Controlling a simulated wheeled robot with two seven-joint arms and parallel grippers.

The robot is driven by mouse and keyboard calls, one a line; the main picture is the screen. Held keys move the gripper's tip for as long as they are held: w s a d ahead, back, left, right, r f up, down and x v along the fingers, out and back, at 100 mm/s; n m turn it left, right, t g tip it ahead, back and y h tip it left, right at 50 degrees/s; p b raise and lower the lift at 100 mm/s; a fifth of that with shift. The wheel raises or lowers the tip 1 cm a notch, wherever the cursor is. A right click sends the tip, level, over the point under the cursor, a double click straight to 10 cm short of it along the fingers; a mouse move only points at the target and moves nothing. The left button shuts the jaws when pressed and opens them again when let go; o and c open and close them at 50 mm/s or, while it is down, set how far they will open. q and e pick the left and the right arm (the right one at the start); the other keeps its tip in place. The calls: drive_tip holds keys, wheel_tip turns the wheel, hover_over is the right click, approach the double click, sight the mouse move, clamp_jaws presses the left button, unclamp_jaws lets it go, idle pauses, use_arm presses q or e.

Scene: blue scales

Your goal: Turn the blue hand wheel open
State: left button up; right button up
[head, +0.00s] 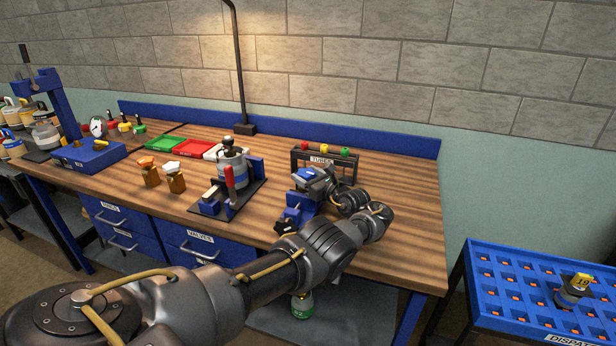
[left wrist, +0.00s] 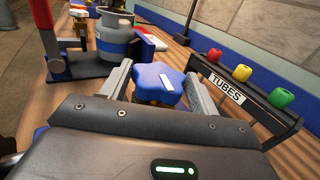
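The blue hand wheel (left wrist: 158,84) has rounded lobes and a white mark on top. In the left wrist view it lies between the two fingers of my left gripper (left wrist: 160,82), one finger on each side. The fingers are spread about as wide as the wheel; I cannot tell whether they press on it. In the head view my left gripper (head: 322,182) is at the wheel, above a blue clamp stand (head: 297,208) with a black knob, and hides much of the wheel's surroundings. My right gripper is not in view.
Just right of the gripper is the TUBES rack (head: 322,160) with red, yellow and green caps. To the left stands a grey cylinder (head: 232,168) in a blue fixture with a red handle. The wooden bench (head: 405,215) is clear at the right.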

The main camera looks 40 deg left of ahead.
sight(313, 177)
use_arm(q)
drive_tip(key=shift+o, duration=1.2)
drive_tip(key=shift+s+d+r+p, duration=0.1)
drive_tip(key=shift+d+p, duration=0.2)
drive_tip(key=shift+p, duration=0.05)
drive_tip(key=d+p, duration=0.2)
drive_tip(key=d, duration=0.1)
drive_tip(key=shift+s+d, duration=0.1)
drive_tip(key=shift+d, duration=0.3)
drive_tip(key=shift+s+d+p, duration=0.35)
drive_tip(key=shift+d+p, duration=0.25)
drive_tip(key=shift+p, duration=0.1)
drive_tip(key=shift+s+d, duration=0.2)
drive_tip(key=shift+d, duration=1.05)
drive_tip(key=shift+s+d, duration=0.2)
drive_tip(key=shift+d, duration=1.05)
